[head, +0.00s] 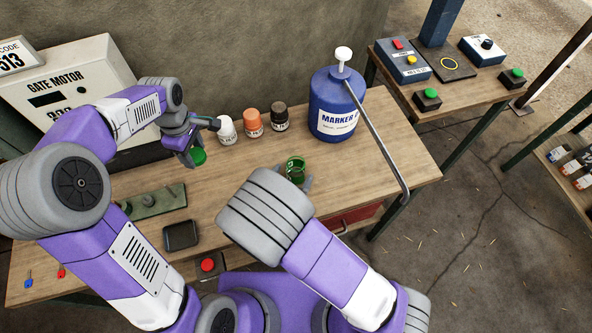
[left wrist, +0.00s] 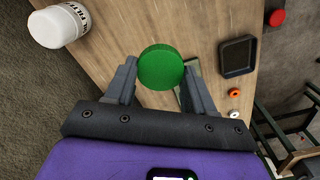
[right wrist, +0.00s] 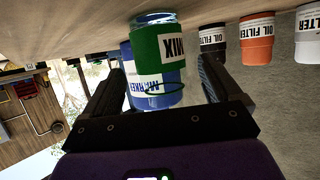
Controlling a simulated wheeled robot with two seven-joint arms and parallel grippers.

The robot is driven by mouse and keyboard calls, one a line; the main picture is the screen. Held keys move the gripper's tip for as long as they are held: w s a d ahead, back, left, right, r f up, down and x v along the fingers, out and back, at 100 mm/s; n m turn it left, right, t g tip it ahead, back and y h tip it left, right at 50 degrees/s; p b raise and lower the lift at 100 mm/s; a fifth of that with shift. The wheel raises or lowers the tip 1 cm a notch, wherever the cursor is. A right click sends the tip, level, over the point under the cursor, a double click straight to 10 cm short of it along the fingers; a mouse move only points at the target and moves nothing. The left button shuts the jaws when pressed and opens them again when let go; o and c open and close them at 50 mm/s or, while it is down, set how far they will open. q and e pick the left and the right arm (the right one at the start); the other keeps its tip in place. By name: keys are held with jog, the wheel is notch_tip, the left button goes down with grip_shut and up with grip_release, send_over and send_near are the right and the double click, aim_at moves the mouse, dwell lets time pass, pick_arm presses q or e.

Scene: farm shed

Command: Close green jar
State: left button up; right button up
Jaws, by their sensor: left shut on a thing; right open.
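The green lid (head: 198,157) is a round green disc held by my left gripper (head: 200,144) above the table, left of the jar. In the left wrist view, the lid (left wrist: 160,67) sits between the fingertips. The green jar (head: 296,167) stands upright on the wooden table, its top open. My right gripper (head: 302,182) is at its near side, partly hidden by my right arm. In the right wrist view, the jar (right wrist: 158,52), clear with a green label, is between the spread fingers of my right gripper (right wrist: 148,85); I cannot tell whether they touch it.
White (head: 227,130), orange (head: 253,123) and black (head: 279,116) oil filters stand behind the jar. A blue marker bottle (head: 335,100) with a metal lever (head: 376,140) is to the right. A black tray (head: 181,235) lies near the front edge. Bare wood surrounds the jar.

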pick_arm(q)
jog(key=shift+f, duration=0.3)
pick_arm(e)
jog(key=shift+x, duration=1.1)
jog(key=c, duration=1.2)
jog(key=shift+o, duration=0.2)
